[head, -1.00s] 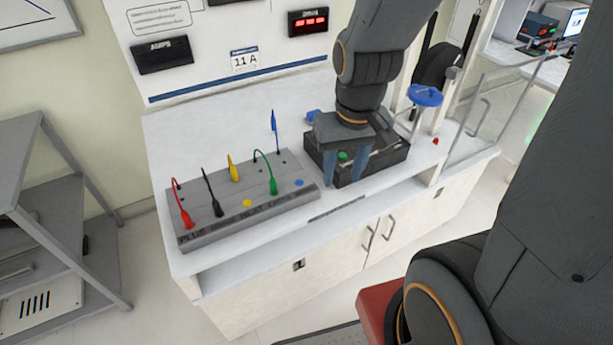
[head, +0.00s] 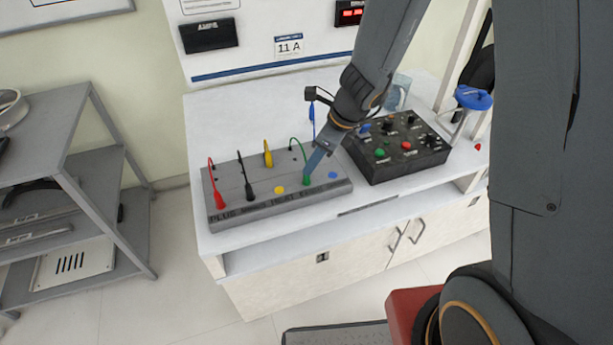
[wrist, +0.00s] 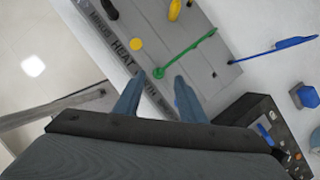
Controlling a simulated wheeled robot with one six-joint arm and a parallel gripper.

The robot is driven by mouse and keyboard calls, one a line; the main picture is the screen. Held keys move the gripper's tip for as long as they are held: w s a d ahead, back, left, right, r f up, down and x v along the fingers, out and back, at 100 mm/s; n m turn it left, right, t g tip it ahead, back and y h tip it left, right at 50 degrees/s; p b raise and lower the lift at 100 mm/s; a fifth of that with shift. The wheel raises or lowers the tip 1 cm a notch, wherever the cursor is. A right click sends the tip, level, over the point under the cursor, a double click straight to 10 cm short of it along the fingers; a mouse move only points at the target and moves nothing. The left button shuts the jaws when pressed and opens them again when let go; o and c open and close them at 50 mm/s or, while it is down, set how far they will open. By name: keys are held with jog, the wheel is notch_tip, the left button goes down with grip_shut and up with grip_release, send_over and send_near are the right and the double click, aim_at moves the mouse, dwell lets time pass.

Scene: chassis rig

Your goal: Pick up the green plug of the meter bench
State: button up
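The green plug (head: 306,177) stands upright near the front right of the grey plug board (head: 233,212), with a green lead arching back from it. In the wrist view the green plug (wrist: 159,72) lies just beyond and between my fingertips. My gripper (head: 312,167) is right beside the plug in the head view, with one finger partly covering the area behind it. Whether a finger touches the plug or lead cannot be told.
Red (head: 220,198), black (head: 249,190) and yellow (head: 268,157) plugs stand to the left on the board. A blue plug (head: 311,113) is behind my gripper. A black control box (head: 400,172) with knobs is at the right. Bare white bench top (head: 215,120) lies behind the board.

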aim_at(307, 178)
jog(key=x, duration=0.5)
jog(key=shift+w+a+f, duration=0.1)
jog(key=shift+a+f, duration=0.2)
jog(key=shift+c, duration=0.2)
grip_shut()
